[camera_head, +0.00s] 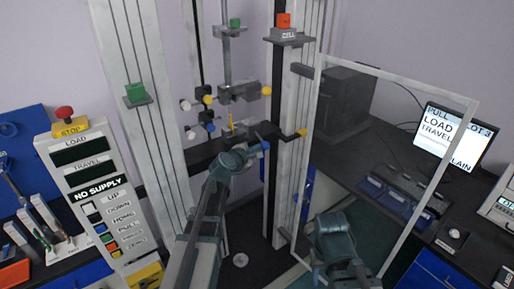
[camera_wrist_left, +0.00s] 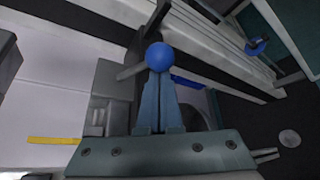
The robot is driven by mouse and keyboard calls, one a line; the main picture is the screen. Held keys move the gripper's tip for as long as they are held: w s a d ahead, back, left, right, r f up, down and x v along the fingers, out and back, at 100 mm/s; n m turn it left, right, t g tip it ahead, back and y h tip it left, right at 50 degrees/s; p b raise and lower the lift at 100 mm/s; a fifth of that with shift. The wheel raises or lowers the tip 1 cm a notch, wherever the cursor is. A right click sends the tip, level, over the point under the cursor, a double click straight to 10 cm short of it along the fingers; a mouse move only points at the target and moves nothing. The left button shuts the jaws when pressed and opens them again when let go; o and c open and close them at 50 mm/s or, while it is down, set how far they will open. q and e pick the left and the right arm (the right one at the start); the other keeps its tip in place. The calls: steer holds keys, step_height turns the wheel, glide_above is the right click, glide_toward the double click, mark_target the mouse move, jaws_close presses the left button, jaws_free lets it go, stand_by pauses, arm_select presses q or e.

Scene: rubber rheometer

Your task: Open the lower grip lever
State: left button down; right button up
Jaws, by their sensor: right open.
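The lower grip lever has a blue ball knob (camera_head: 265,145), which also shows in the left wrist view (camera_wrist_left: 159,57) with a short grey rod leading left from it. My left gripper (camera_head: 255,150) is at this knob, beside the dark lower crossbar (camera_head: 205,155). In the left wrist view its two fingers lie almost against each other, and their tips are hidden behind the ball. They seem to touch it, but I cannot tell if they hold it. My right gripper (camera_head: 341,268) is open and empty at the bottom right, in front of the clear door.
The framed clear door (camera_head: 395,75) stands open at the right. A yellow knob (camera_head: 302,132) sticks out at the crossbar's right end. The upper grip (camera_head: 240,92) hangs above. A button panel (camera_head: 92,190) stands left; a monitor (camera_head: 455,137) stands on the right bench.

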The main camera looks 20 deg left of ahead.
mark_target(263, 142)
arm_select(q)
steer(key=r+n+g+p, duration=0.1)
steer(key=p, duration=0.1)
steer(key=r+n+g+h+p, duration=0.1)
steer(key=r+p, duration=0.1)
steer(key=p, duration=0.1)
steer(key=shift+s+d+n, duration=0.2)
steer(key=shift+d+n, duration=0.1)
steer(key=shift+d, duration=0.05)
steer(key=r+n+g+h+p, duration=0.1)
steer(key=n+p, duration=0.1)
steer(key=p, duration=0.1)
steer(key=shift+r+g+h, duration=0.2)
steer(key=shift+g+h, duration=0.1)
steer(key=shift+h, duration=0.1)
steer(key=shift+s+r+p, duration=0.1)
steer(key=shift+r+p, duration=0.15)
steer(key=shift+p, duration=0.1)
steer(key=shift+r, duration=0.1)
